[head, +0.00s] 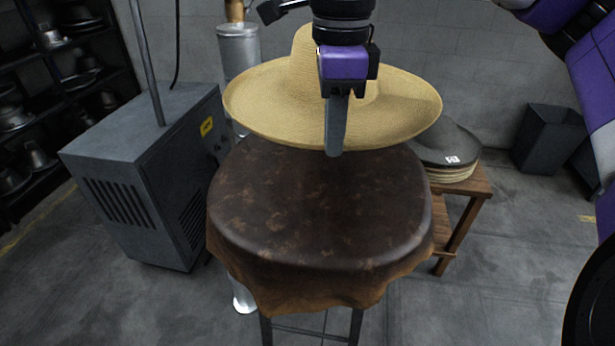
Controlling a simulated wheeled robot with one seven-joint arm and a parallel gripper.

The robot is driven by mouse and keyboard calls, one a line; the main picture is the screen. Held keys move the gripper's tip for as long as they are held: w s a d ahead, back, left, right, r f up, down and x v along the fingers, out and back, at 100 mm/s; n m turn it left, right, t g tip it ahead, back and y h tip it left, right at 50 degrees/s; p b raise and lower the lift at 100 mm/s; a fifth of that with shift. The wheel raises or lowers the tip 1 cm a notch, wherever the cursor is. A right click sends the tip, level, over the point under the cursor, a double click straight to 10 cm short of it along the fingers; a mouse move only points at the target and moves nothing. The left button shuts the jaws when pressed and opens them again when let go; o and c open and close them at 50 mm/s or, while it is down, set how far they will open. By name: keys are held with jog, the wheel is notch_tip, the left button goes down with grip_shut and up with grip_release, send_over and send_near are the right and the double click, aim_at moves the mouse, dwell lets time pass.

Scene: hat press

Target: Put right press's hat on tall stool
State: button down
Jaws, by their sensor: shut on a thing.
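A wide-brimmed straw hat (265,98) hangs in my gripper (336,140), crown up and brim roughly level. My gripper points down and is shut on the near side of the hat; the finger in view covers part of the crown and brim. The hat is over the far part of a tall stool (320,225) draped with a dark brown leather cover. The near brim edge shows just above the stool's far edge; I cannot tell whether it touches. Most of the stool top is bare. No press is clearly visible.
A grey machine cabinet (130,185) stands close on the left, with a metal cylinder (240,50) behind. A wooden table (465,185) at right holds a stack of hats (445,148). A grey bin (550,138) stands at the wall. Shelves of metal forms (60,80) are far left.

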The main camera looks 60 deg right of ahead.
jog(key=shift+s+d+f, duration=0.25)
jog(key=shift+d+f, duration=0.5)
jog(key=shift+d, duration=0.1)
jog(key=shift+w+a+b, duration=0.2)
jog(key=shift+w+b, duration=0.15)
jog(key=shift+w, duration=0.2)
jog(key=shift+w+a+b, duration=0.15)
jog(key=shift+w+b, duration=0.2)
jog(key=shift+w, duration=0.15)
jog(key=shift+w+f, duration=0.15)
jog(key=shift+f, duration=0.15)
notch_tip(320, 180, down, 19)
jog(key=shift+a+f, duration=0.1)
jog(key=shift+f, duration=0.2)
jog(key=c, duration=2)
grip_release()
jog(key=shift+b, duration=0.3)
jog(key=o, duration=0.5)
jog(key=shift+c, duration=0.2)
jog(key=shift+p, duration=0.3)
